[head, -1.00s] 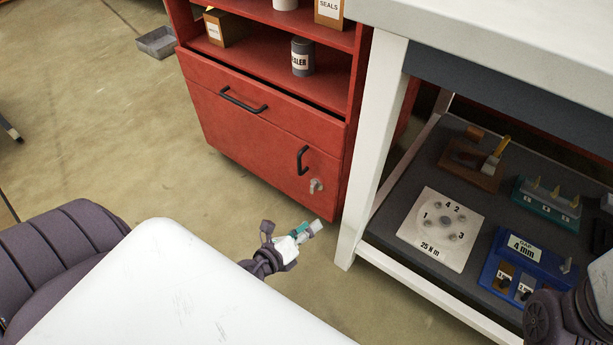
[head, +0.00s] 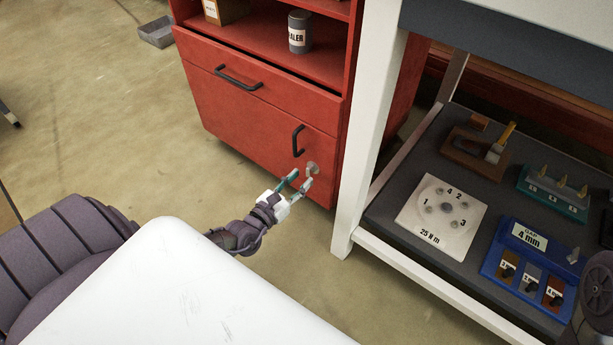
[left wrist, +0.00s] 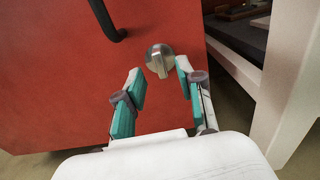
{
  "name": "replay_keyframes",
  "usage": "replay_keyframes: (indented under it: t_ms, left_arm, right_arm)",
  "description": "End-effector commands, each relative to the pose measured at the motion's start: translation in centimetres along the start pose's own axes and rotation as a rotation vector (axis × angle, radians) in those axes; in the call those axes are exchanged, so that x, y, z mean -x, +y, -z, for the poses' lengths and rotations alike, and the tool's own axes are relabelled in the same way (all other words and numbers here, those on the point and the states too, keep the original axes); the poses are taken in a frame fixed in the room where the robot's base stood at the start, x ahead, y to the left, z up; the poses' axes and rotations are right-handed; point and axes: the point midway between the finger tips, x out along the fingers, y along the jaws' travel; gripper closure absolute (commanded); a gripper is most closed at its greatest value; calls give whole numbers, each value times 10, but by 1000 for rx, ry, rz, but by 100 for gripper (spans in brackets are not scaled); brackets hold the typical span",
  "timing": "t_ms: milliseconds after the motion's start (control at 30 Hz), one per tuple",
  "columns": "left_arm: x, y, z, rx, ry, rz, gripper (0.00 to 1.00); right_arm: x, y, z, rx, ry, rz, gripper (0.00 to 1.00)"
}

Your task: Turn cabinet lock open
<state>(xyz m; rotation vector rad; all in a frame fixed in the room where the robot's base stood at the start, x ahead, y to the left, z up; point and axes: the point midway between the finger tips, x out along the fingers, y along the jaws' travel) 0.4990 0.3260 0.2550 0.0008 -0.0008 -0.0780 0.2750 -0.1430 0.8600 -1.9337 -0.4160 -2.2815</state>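The red cabinet (head: 240,115) has a small metal lock knob (head: 312,168) at the lower right of its door, just right of the black door handle (head: 298,141). In the left wrist view the lock knob (left wrist: 159,61) is a round silver turn piece with a raised grip. My left gripper (head: 300,181) is open, its fingertips close in front of the knob. In the left wrist view its two teal fingers (left wrist: 159,78) stand on either side of the knob's lower part; contact cannot be made out. The door looks closed. My right gripper is not in view.
A white bench leg (head: 368,135) stands right of the cabinet. The bench's lower shelf (head: 405,172) holds a numbered torque plate (head: 441,213), a blue gauge block (head: 530,262) and other fixtures. Open floor (head: 110,130) lies left of the cabinet.

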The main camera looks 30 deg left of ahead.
Motion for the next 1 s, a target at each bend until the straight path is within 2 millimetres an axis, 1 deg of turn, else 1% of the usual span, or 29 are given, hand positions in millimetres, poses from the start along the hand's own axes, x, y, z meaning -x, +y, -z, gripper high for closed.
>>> replay_keyframes:
  t_ms: [33,100,200,333,567,600,667,800,833,1000]
  left_arm:
    - [-9,0,2,1,-3,-1,62]
    - [-18,0,2,1,-2,-2,62]
    - [-28,0,1,1,-2,-1,62]
    - [-33,0,1,0,1,0,62]
    - [-34,0,0,0,1,0,62]
    - [-34,0,0,0,1,0,64]
    - [-34,0,0,0,1,0,74]
    - [-34,0,0,1,1,0,98]
    - [-34,0,0,1,1,0,100]
    - [-33,0,0,1,1,0,100]
  right_arm:
    - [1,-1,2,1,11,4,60]
    - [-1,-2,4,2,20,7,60]
    - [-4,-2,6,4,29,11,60]
    - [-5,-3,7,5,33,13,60]
    - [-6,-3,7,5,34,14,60]
    - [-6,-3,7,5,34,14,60]
    - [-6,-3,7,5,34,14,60]
    - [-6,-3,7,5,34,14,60]
    - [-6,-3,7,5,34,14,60]
    - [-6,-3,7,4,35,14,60]
